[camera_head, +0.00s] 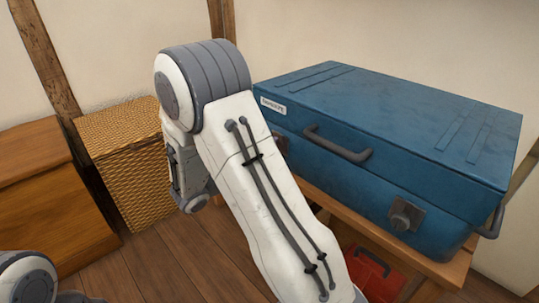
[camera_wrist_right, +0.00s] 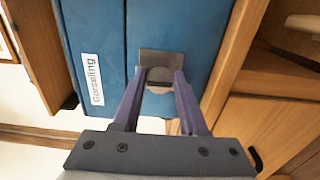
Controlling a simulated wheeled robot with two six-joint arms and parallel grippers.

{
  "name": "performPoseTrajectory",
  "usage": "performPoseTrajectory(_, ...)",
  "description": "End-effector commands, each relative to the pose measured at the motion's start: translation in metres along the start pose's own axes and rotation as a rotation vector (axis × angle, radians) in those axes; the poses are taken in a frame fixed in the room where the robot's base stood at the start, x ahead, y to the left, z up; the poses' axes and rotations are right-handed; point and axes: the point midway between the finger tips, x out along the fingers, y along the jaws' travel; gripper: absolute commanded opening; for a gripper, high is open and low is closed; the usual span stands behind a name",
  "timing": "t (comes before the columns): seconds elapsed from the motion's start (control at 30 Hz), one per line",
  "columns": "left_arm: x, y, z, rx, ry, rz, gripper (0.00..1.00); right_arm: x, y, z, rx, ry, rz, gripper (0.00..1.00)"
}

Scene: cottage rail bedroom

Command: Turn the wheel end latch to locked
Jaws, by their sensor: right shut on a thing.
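A blue case (camera_head: 390,115) lies on a wooden bench, with a grey handle (camera_head: 337,143) on its front. One latch (camera_head: 404,215), a round knob on a dark plate, is at the right of the front. A second latch (camera_head: 279,143) near the white label is mostly hidden by my right arm. In the right wrist view, my right gripper (camera_wrist_right: 161,82) is shut on the round knob (camera_wrist_right: 160,75) of this latch, on its metal plate (camera_wrist_right: 160,56). The fingers hide the knob's sides, and I cannot tell its turned position. My left gripper is out of view.
The wooden bench (camera_head: 445,269) carries the case, and a red box (camera_head: 372,275) sits beneath it. A wicker basket (camera_head: 128,160) and a wooden chest (camera_head: 45,200) stand at the left. Some floor (camera_head: 150,262) is clear between them and the bench.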

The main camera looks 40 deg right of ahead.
Motion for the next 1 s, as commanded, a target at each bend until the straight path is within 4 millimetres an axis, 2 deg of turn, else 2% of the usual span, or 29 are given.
performPoseTrajectory(0.57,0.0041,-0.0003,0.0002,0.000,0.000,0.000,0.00,-0.0009,-0.0012,-0.0006,0.034,0.003,-0.004,0.00)
performPoseTrajectory(0.6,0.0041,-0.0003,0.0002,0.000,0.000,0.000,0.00,-0.0009,-0.0012,-0.0006,0.034,0.003,-0.003,0.46)
performPoseTrajectory(0.67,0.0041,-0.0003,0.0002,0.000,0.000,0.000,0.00,-0.0008,-0.0012,-0.0005,0.034,0.003,-0.003,0.69)
performPoseTrajectory(1.0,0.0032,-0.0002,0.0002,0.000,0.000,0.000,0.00,-0.0009,-0.0001,0.0001,0.034,0.001,-0.001,0.70)
